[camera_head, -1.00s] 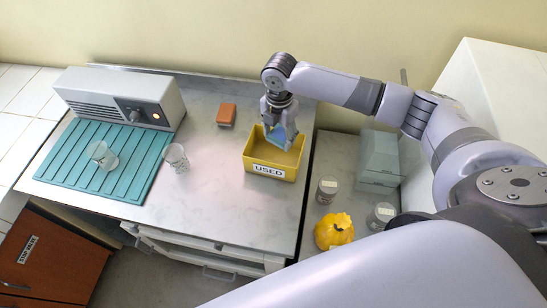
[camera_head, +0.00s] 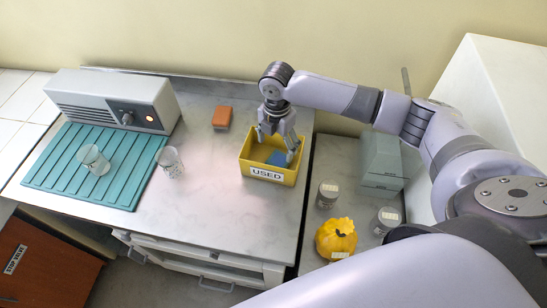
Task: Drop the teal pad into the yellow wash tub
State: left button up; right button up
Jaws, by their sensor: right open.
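The yellow wash tub (camera_head: 247,166), labelled "USED" on its front, stands near the right end of the grey bench. The teal pad (camera_head: 277,158), which looks blue here, lies inside the tub, partly hidden by my gripper. My right gripper (camera_head: 277,156) is over the tub with its fingers spread apart, pointing down. The pad shows low between and behind the fingers, apart from them as far as I can see. My left gripper is not in view.
An orange block (camera_head: 222,117) lies left of the tub. A grey device (camera_head: 115,100) with a lit lamp, a teal ribbed mat (camera_head: 60,170) and two glass beakers (camera_head: 170,162) are further left. Jars (camera_head: 327,195) and a yellow pumpkin-like object (camera_head: 336,238) stand on the right surface.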

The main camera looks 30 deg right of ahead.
jog(key=shift+r, duration=0.1)
notch_tip(320, 180, up, 12)
dwell(0.6)
dwell(0.4)
